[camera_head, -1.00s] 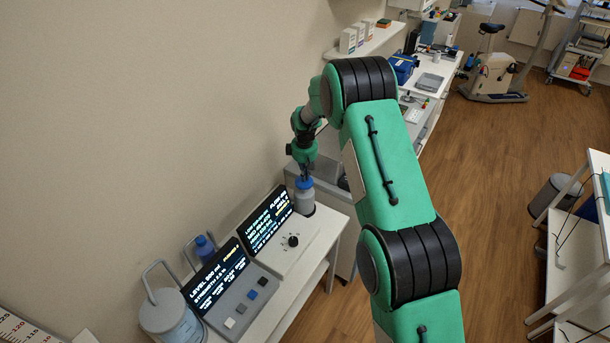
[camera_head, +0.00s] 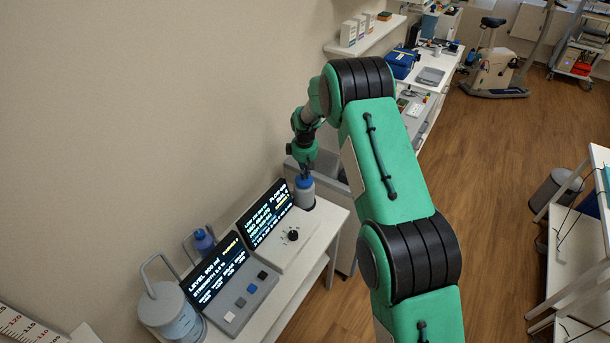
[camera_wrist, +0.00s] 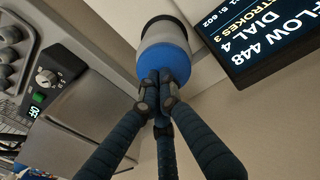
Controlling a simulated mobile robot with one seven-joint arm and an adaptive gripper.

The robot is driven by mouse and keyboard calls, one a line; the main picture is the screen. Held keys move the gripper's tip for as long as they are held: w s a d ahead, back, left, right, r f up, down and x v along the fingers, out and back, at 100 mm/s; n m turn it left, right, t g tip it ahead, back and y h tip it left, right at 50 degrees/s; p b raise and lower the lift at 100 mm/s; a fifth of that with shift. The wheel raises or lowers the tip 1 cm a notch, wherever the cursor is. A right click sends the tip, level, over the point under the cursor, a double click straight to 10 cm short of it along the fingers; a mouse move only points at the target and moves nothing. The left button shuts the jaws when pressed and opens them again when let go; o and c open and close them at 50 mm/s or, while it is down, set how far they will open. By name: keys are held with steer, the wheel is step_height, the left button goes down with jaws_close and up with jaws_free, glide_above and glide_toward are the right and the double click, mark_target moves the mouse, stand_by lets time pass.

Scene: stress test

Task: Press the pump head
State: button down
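The pump bottle (camera_head: 303,197) has a grey body and a blue pump head (camera_head: 304,182). It stands at the far end of the white bench, beside a lit screen. In the wrist view the blue pump head (camera_wrist: 181,57) faces my fingers, with the pale and grey body (camera_wrist: 164,32) behind it. My gripper (camera_head: 306,172) is right over the pump head, pointing down. In the wrist view the fingertips of my gripper (camera_wrist: 160,80) are closed together, at the pump head's face and seemingly touching it. Nothing shows between them.
A screen (camera_head: 264,214) reading FLOW, with a dial panel (camera_head: 291,236), stands close beside the bottle. A second screen with buttons (camera_head: 243,303), a grey canister (camera_head: 170,312) and another blue-topped bottle (camera_head: 204,241) are nearer. The wall is close on the left; the floor (camera_head: 490,170) is open at right.

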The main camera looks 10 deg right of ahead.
mark_target(305, 182)
step_height(305, 182, up, 14)
steer(key=s, duration=0.1)
steer(key=shift+s+a+f, duration=0.15)
steer(key=shift+a, duration=0.05)
stand_by(0.3)
stand_by(0.6)
steer(key=s+r+m+t+b, duration=0.2)
steer(key=s+r+m+b, duration=0.25)
steer(key=s+r, duration=1.9)
steer(key=s+f+m+t+b, duration=0.1)
steer(key=s+f+m+b, duration=0.1)
steer(key=s, duration=1.4)
steer(key=s+d+f+m+t+b, duration=0.1)
steer(key=s+f+m+b, duration=0.1)
steer(key=s, duration=1.4)
steer(key=f+b, duration=0.1)
steer(key=b, duration=0.1)
steer(key=shift+f+b, duration=0.15)
steer(key=shift+b, duration=0.2)
